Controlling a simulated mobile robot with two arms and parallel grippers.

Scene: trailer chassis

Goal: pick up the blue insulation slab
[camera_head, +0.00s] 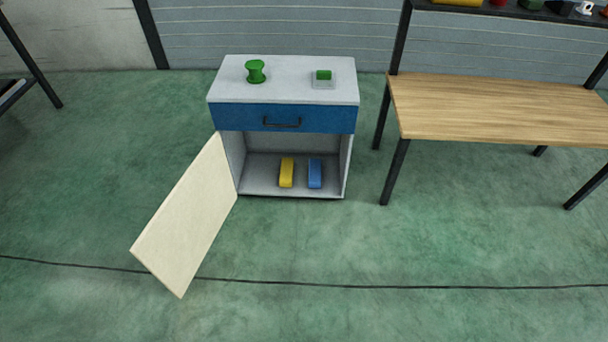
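The blue insulation slab (315,174) lies on the floor of the open lower compartment of a grey cabinet (344,172). It is on the right side of the compartment. A yellow slab (287,173) of similar size lies beside it on the left, with a small gap between them. Neither of my grippers shows in the head view.
The cabinet's pale door (186,215) stands wide open to the left. Above the compartment is a shut blue drawer (240,117). A green spool (256,71) and a green block (323,75) sit on top. A wooden table (490,108) stands right; the front floor is clear.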

